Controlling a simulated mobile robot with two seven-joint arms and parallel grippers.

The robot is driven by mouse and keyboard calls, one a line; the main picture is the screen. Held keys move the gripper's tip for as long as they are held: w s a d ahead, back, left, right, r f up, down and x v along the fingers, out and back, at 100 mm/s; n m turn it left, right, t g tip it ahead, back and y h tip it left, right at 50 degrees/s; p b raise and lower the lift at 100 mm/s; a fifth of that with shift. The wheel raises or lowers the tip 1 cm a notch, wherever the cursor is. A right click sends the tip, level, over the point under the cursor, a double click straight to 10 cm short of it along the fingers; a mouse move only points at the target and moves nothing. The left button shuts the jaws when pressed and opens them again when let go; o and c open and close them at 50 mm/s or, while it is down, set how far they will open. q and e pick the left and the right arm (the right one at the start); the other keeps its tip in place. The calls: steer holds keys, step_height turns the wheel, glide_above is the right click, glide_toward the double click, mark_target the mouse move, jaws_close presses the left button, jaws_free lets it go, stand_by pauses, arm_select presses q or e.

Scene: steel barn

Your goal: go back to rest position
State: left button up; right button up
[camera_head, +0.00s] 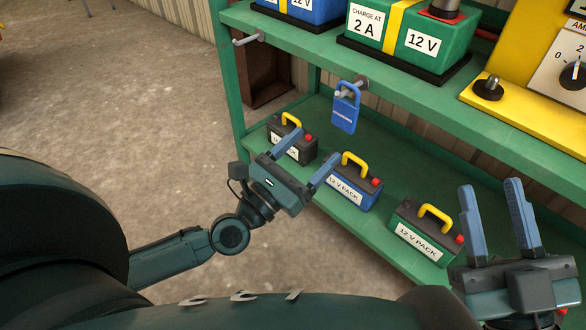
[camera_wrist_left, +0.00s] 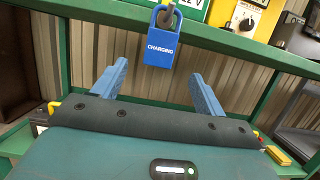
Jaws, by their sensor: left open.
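My left gripper (camera_head: 306,160) is open and empty in front of the green shelf unit, with its blue fingers spread apart. In the left wrist view its fingers (camera_wrist_left: 155,85) point toward a blue tag reading "CHARGING" (camera_wrist_left: 162,42). That tag (camera_head: 345,108) hangs from a peg on the upper shelf's front edge, just beyond and apart from the fingertips. My right gripper (camera_head: 500,215) is at the lower right in the head view. Its blue fingers stand up with a gap between them, and nothing shows in the gap.
On the lower shelf (camera_head: 385,262) stand a black pack (camera_head: 302,152), a blue pack (camera_head: 352,190) and a green pack (camera_head: 424,238), all with yellow handles. A green "12 V" unit (camera_head: 440,42) and yellow charger (camera_head: 535,105) are above. An empty peg (camera_head: 248,40) sticks out left.

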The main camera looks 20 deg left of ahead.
arm_select(q)
steer(key=shift+v, duration=2.35)
arm_select(e)
steer(key=shift+d+r+n+y, duration=0.1)
steer(key=shift+r+n+y, duration=0.2)
steer(key=shift+r, duration=0.2)
